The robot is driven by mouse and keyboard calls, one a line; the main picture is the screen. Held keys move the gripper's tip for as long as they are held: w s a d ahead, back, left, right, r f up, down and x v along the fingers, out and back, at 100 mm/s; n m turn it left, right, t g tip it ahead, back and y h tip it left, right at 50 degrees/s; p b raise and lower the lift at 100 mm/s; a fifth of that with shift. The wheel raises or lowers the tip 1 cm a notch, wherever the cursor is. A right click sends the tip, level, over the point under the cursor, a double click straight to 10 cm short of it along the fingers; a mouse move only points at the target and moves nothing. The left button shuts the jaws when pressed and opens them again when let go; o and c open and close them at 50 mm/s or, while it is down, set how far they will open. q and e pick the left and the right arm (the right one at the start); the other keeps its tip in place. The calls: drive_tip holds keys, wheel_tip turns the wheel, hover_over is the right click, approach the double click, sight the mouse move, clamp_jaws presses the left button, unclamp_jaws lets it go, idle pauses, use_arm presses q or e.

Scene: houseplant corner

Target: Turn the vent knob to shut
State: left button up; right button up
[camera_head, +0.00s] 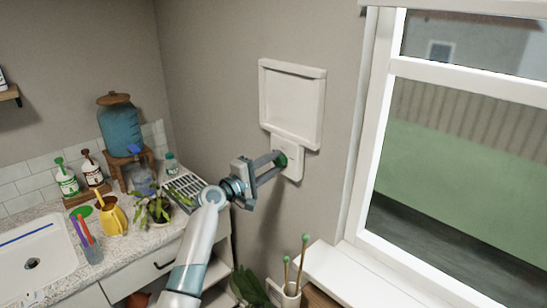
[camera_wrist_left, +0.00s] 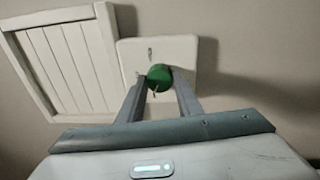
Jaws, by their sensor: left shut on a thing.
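The vent knob (camera_head: 281,160) is green and round, on a small white wall plate (camera_head: 293,172) under the white vent panel (camera_head: 292,103). My left gripper (camera_head: 277,164) reaches it from the left, with its fingers on either side of the knob. In the left wrist view the knob (camera_wrist_left: 159,77) sits between the two fingertips, and the gripper is shut on it. Small marks show on the plate above and beside the knob, too small to read. The slatted vent panel (camera_wrist_left: 68,65) is at the upper left there. My right gripper is not in view.
A counter (camera_head: 130,240) at the left holds a sink (camera_head: 35,262), a yellow watering can (camera_head: 112,218), a potted plant (camera_head: 155,207) and a blue dispenser (camera_head: 120,127). A window (camera_head: 460,170) is at the right, with stakes in a pot (camera_head: 288,296) below. The wall around the plate is clear.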

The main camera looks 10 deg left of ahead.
use_arm(q)
drive_tip(key=shift+n+p, duration=0.45)
drive_tip(key=shift+n, duration=0.35)
drive_tip(key=o, duration=1)
drive_tip(key=shift+o, duration=0.2)
drive_tip(key=shift+s+a, duration=0.1)
drive_tip(key=b+v, duration=0.5)
drive_tip(key=v, duration=1.2)
drive_tip(key=shift+b, duration=0.4)
drive_tip(key=shift+a+f, duration=0.1)
drive_tip(key=shift+f, duration=0.1)
